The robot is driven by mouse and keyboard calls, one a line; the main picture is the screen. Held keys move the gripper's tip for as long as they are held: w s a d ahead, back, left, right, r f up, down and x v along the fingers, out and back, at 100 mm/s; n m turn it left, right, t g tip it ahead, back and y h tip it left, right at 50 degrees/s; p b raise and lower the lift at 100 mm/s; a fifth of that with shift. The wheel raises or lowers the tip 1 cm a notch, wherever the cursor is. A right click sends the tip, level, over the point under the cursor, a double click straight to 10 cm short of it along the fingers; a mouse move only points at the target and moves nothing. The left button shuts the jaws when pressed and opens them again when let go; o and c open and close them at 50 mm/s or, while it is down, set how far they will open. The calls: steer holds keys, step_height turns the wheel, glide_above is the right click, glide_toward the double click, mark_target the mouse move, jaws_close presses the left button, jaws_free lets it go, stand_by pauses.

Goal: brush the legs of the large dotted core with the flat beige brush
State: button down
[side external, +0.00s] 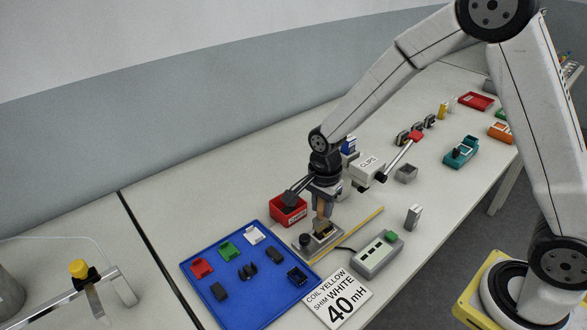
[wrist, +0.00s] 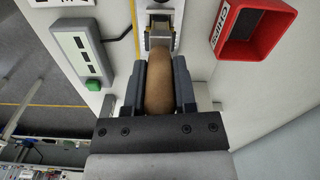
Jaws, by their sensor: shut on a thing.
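My gripper (side external: 322,192) is shut on the brush (side external: 320,209), which has a tan-brown handle and points down over a grey fixture (side external: 306,243). In the wrist view my gripper (wrist: 161,64) has its two dark fingers on either side of the rounded handle (wrist: 161,90). A metal-looking end of the brush (wrist: 159,38) lies beyond the fingertips. A dark and yellowish part (side external: 325,231) sits on the fixture right under the brush tip. I cannot tell whether it is the large dotted core, as its dots and legs do not show, or whether the tip touches it.
A blue tray (side external: 262,304) with small coloured and black parts lies at front left. A red bin (side external: 290,204) stands close behind the fixture. A grey box with a green button (side external: 377,256) and a lettered card (side external: 338,297) lie to the right and in front.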

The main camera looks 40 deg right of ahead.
steer(key=shift+d, duration=0.4)
steer(key=shift+d, duration=0.35)
steer(key=shift+d, duration=0.45)
step_height(320, 180, up, 9)
stand_by(1.3)
steer(key=shift+f, duration=0.3)
stand_by(0.5)
steer(key=shift+a+f, duration=0.4)
steer(key=shift+f, duration=0.8)
steer(key=shift+a+f, duration=0.4)
steer(key=shift+f, duration=0.75)
steer(key=shift+a+f, duration=0.4)
steer(key=shift+f, duration=0.8)
steer(key=shift+f, duration=0.7)
